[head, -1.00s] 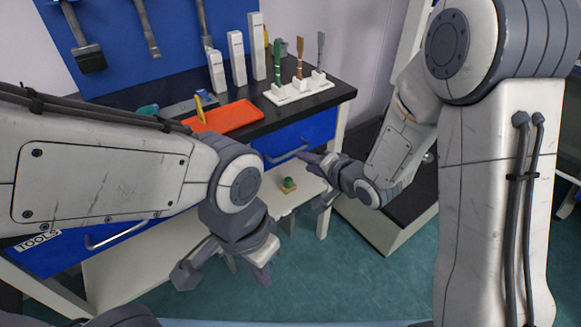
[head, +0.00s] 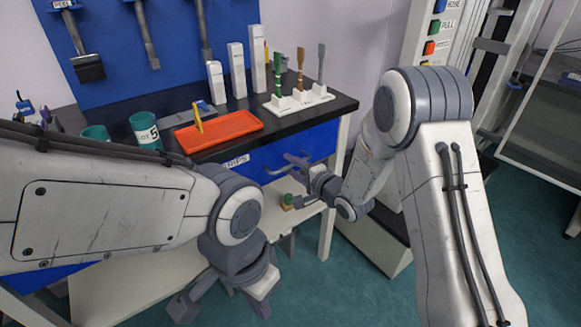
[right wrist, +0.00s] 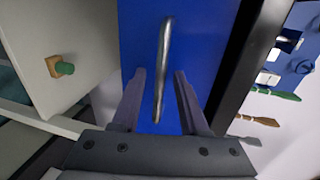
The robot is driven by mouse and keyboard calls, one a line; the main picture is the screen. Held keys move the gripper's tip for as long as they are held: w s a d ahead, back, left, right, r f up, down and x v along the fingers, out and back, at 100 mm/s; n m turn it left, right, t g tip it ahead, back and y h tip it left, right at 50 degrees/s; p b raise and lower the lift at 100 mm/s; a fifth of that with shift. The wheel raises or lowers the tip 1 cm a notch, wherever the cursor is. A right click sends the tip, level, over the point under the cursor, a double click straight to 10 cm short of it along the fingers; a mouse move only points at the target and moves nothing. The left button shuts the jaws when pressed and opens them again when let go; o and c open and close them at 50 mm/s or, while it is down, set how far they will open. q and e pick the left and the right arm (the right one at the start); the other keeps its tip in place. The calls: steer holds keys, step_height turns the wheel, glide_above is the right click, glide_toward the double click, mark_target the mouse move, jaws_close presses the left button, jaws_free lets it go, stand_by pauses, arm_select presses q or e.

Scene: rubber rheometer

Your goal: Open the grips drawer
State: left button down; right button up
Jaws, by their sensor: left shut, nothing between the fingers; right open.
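The grips drawer (head: 320,140) is a blue front under the black worktop, with a white GRIPS label (head: 236,162). It looks shut. Its metal bar handle (right wrist: 163,70) shows in the right wrist view, upright in that picture. My right gripper (head: 293,180) is open in front of the drawer. In the right wrist view its fingers (right wrist: 159,78) lie on either side of the handle, with gaps on both sides; I cannot tell how deep they reach. My left gripper (head: 222,306) is shut and empty, low in front of the bench.
A green knob on a wooden block (head: 289,201) sits on the lower white shelf close to my right gripper. An orange tray (head: 235,130), green cups (head: 146,130), white boxes (head: 237,70) and a brush stand (head: 298,99) are on the worktop.

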steer(key=shift+w+a+f, duration=0.1)
steer(key=shift+w+a, duration=0.1)
steer(key=shift+w, duration=0.1)
jaws_close()
stand_by(1.3)
